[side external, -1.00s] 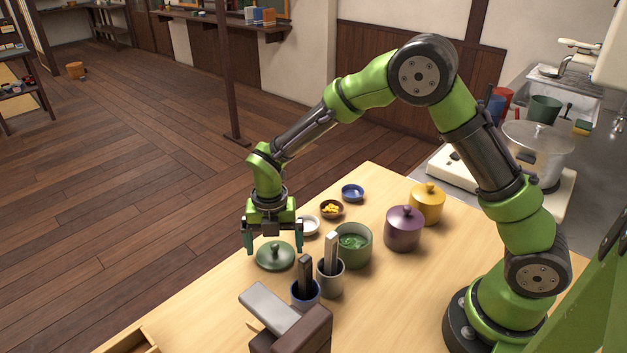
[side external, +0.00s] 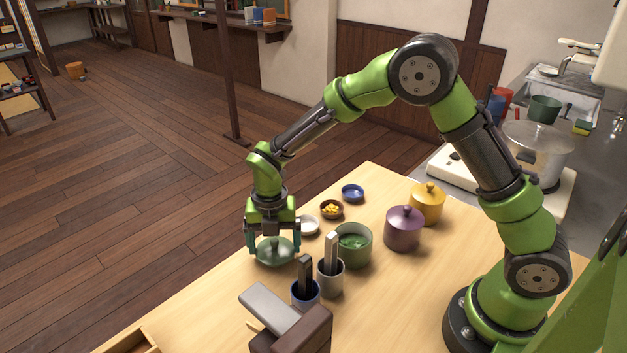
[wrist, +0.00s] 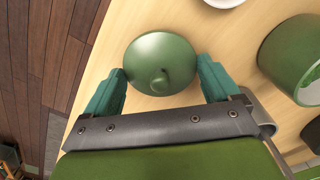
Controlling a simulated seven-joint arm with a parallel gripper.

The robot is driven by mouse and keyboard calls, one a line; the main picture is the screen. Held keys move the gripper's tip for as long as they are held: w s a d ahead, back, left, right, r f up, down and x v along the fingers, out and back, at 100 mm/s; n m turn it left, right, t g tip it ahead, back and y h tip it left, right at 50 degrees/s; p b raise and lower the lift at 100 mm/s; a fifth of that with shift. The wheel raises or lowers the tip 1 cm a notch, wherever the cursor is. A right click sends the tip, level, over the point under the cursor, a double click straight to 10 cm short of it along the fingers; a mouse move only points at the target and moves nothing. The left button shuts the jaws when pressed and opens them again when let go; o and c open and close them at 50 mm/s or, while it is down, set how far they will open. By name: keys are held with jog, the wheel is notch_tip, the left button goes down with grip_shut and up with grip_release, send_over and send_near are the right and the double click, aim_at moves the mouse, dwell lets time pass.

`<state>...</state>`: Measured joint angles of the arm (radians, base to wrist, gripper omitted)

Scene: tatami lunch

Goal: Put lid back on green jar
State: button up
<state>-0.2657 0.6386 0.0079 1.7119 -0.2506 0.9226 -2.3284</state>
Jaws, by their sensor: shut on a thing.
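The green lid (side external: 275,255), round with a small knob, is between the two fingers of my gripper (side external: 272,246), near the table's far left edge. My gripper is shut on the lid. I cannot tell whether the lid still touches the table. The open green jar (side external: 354,248) stands to the right of the lid, with green contents showing. The jar (wrist: 297,62) also shows at the right of the wrist view.
A grey cup (side external: 330,281) and a blue cup (side external: 305,295) with upright items stand in front of the jar. Lidded purple (side external: 403,231) and yellow (side external: 427,206) jars stand right of it. Small white (side external: 310,226), brown (side external: 331,211) and blue (side external: 352,194) bowls sit behind.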

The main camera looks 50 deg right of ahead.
aim_at(274, 239)
notch_tip(274, 239, up, 7)
jog(key=shift+f, duration=0.1)
jog(key=s+d+r+m, duration=0.1)
jog(key=s+d+r, duration=0.55)
jog(key=d, duration=0.25)
jog(key=s+d+f, duration=0.2)
jog(key=s+f, duration=0.3)
jog(key=f, duration=0.2)
jog(key=shift+s+f, duration=0.15)
jog(key=shift+s, duration=0.25)
jog(key=shift+f, duration=0.15)
dwell(1.6)
jog(key=o, duration=0.8)
jog(key=shift+d, duration=0.1)
